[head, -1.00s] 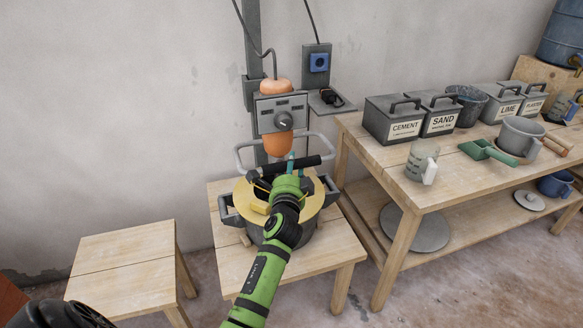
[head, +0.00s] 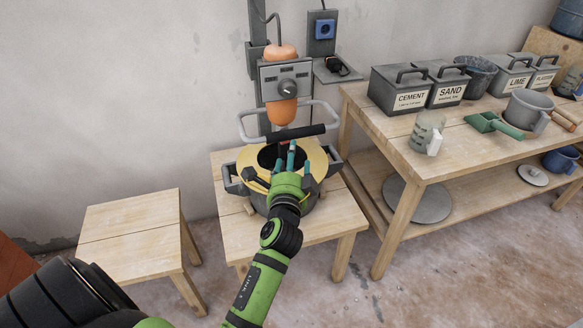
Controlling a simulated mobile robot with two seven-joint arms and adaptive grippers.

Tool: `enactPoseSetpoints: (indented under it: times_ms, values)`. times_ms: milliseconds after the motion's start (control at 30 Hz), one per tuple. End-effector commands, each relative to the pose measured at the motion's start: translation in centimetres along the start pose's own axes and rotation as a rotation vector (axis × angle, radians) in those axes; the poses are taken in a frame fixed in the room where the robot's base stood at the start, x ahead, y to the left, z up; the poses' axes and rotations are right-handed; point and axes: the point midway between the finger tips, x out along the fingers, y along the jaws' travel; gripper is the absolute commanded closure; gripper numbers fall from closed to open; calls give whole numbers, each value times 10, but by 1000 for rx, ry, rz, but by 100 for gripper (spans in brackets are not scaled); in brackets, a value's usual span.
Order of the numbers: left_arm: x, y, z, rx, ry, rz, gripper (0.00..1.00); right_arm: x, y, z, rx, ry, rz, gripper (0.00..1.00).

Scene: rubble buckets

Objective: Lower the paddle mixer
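The paddle mixer (head: 286,82), with an orange and grey body and a knob, hangs on an upright post at the wall. A grey loop handle with a black grip bar (head: 306,131) is at its lower end. Below it a dark bucket (head: 318,203) with a yellow ring (head: 314,157) on top stands on a wooden stool. The shaft and paddle are not visible. My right gripper (head: 287,154) is just in front of and below the grip bar, above the bucket's near side. Its teal-tipped fingers are apart and hold nothing visible. My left gripper is out of view.
A workbench (head: 395,152) at right carries cement (head: 398,92), sand (head: 446,85) and lime boxes, a clear jug (head: 427,131), a green scoop (head: 490,123) and a grey pot. An empty stool (head: 130,232) stands left. A socket (head: 324,30) is on the wall.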

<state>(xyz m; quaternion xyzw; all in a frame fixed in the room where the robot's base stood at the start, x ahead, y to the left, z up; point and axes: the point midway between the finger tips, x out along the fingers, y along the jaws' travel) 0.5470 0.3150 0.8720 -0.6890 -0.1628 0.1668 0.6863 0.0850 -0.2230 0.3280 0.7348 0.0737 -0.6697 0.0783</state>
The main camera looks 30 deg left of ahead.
Motion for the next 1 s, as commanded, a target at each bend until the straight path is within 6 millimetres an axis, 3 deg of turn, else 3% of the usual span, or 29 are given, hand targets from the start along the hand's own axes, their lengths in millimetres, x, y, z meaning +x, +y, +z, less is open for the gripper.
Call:
enactPoseSetpoints:
  times_ms: [100, 233, 833, 933, 1000]
  values:
    - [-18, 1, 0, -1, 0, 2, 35, 0, 0, 0, 0, 0, 0, 60]
    - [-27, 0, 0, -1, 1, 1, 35, 0, 0, 0, 0, 0, -1, 60]
    - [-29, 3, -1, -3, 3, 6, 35, 0, 0, 0, 0, 0, -1, 60]
    - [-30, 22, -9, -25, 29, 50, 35, -3, 0, 0, 1, 0, -1, 60]
    - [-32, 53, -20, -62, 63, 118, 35, -6, 0, 0, 1, 0, -1, 60]
